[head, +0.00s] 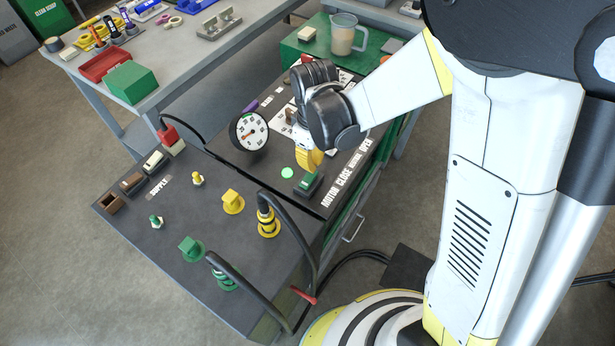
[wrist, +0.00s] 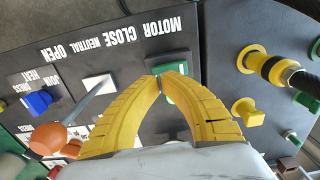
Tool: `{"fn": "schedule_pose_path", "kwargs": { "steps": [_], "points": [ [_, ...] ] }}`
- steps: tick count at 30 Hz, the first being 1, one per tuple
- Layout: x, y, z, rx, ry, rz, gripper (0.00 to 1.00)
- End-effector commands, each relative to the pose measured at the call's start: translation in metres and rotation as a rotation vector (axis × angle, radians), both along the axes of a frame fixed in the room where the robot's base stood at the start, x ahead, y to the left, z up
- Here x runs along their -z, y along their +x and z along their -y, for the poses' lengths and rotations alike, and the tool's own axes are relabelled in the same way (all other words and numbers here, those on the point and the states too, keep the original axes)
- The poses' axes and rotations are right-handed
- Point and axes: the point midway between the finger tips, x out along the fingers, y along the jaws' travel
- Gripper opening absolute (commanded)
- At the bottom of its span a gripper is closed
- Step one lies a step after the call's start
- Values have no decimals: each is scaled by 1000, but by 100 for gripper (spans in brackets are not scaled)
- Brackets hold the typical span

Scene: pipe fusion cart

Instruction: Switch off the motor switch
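The motor switch (head: 309,182) is a green rocker on a dark base, near the front right edge of the cart's raised panel, beside the white MOTOR lettering. A lit green round lamp (head: 288,172) sits just left of it. My gripper (head: 309,166) points down just behind the switch, its yellow fingers close above the panel. In the wrist view the fingertips (wrist: 161,77) come together with nothing visible between them. The switch (wrist: 175,64) shows just beyond the tips and is partly covered by them. I cannot tell whether the tips touch it.
A lever with an orange knob (wrist: 48,138) stands beside the left finger. A round gauge (head: 249,132) rises left of my gripper. Yellow and green plugs with thick black cables (head: 268,222) stand on the lower front panel. A grey workbench (head: 190,45) is behind.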

Motion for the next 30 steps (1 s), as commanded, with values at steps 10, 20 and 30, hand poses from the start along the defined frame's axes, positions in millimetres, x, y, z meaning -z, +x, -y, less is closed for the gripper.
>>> {"fn": "schedule_pose_path", "kwargs": {
  "steps": [10, 20, 30],
  "points": [
    [6, 0, 0, 0, 0, 0, 0],
    [11, 0, 0, 0, 0, 0, 0],
    [16, 0, 0, 0, 0, 0, 0]
  ]
}}
